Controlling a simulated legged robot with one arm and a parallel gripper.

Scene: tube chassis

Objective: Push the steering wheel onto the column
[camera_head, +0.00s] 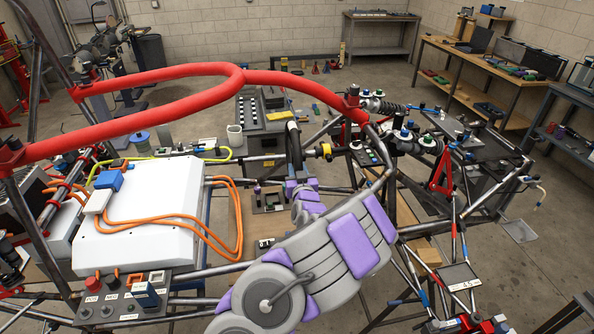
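The steering wheel (293,146) is a dark ring seen nearly edge-on and upright in the middle of the head view. The column (325,152) shows a yellow collar just to the right of the wheel. From this angle I cannot tell whether the wheel touches the column or stands apart from it. My grey and purple arm reaches up from the bottom of the view, and my gripper (300,188) is at the lower part of the wheel. The fingers are mostly hidden, so their grip on the rim is unclear.
A red padded tube (170,75) arches over the chassis above and left of the wheel. A white box (140,215) with orange cables (215,235) lies to the left. Chassis tubes and a red triangular part (442,172) are to the right. Workbenches (490,75) stand at the back.

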